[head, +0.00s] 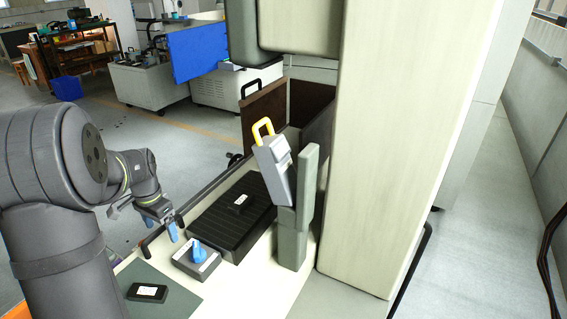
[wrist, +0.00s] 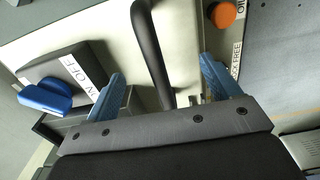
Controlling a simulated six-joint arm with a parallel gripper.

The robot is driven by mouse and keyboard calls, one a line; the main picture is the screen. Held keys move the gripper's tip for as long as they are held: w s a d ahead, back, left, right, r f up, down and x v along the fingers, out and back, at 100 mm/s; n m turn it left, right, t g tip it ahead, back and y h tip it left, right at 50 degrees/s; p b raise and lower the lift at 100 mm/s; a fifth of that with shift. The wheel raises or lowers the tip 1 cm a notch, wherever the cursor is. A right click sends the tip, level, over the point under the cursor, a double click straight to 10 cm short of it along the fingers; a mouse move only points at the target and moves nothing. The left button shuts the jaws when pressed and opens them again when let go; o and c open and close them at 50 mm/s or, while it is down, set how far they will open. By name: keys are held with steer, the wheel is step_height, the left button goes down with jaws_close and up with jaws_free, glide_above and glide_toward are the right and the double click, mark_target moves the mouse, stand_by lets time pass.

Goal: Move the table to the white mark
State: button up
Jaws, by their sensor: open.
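My gripper (head: 163,228) is open beside the left edge of the pale machine bed (head: 225,272). In the wrist view its blue fingers (wrist: 162,70) stand either side of a black bar handle (wrist: 150,45), with gaps to both; it is not gripped. An orange knob (wrist: 222,14) sits by a partly hidden label reading "FREE". A black ribbed slab (head: 232,222) with a small white label lies on the bed; I cannot tell if it is the table. No white mark can be made out.
A grey box with a blue rotary knob (head: 197,252) stands in front of the slab, its ON/OFF label (wrist: 88,80) showing in the wrist view. A grey upright block (head: 292,240) and the tall cream column (head: 385,150) stand right of the slab. A dark pad (head: 165,300) lies at front.

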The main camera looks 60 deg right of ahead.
steer(key=shift+r, duration=3.45)
steer(key=shift+f, duration=0.15)
step_height(320, 180, down, 8)
steer(key=shift+r, duration=0.1)
steer(key=shift+d, duration=0.25)
